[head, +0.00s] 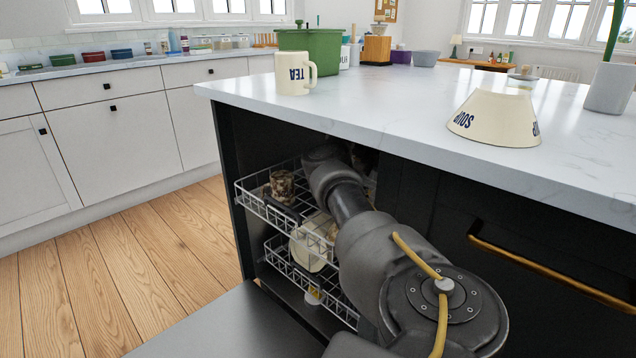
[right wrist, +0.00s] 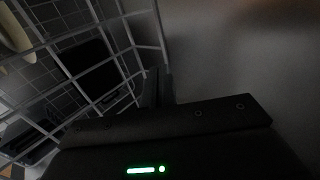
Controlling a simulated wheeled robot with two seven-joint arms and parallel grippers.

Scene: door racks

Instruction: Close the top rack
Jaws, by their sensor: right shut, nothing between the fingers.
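The top rack (head: 252,203) is a white wire basket, partly out of the dark dishwasher opening under the counter. It holds a brown patterned cup (head: 283,184) and a dark item (head: 284,210). My right arm reaches across the rack's right side into the opening, hiding much of that side. Its gripper is hidden in the head view; in the right wrist view my right gripper (right wrist: 158,88) is shut and empty, close beside the rack's wire wall (right wrist: 120,55). I cannot tell whether they touch. My left gripper is not in view.
The lower rack (head: 283,262) is also partly out, with a cream dish (head: 306,251). The open dishwasher door (head: 215,325) lies flat in front. A marble countertop (head: 400,105) overhangs the opening, carrying a TEA mug (head: 291,76) and a SOUP bowl (head: 492,118). Wooden floor is clear at left.

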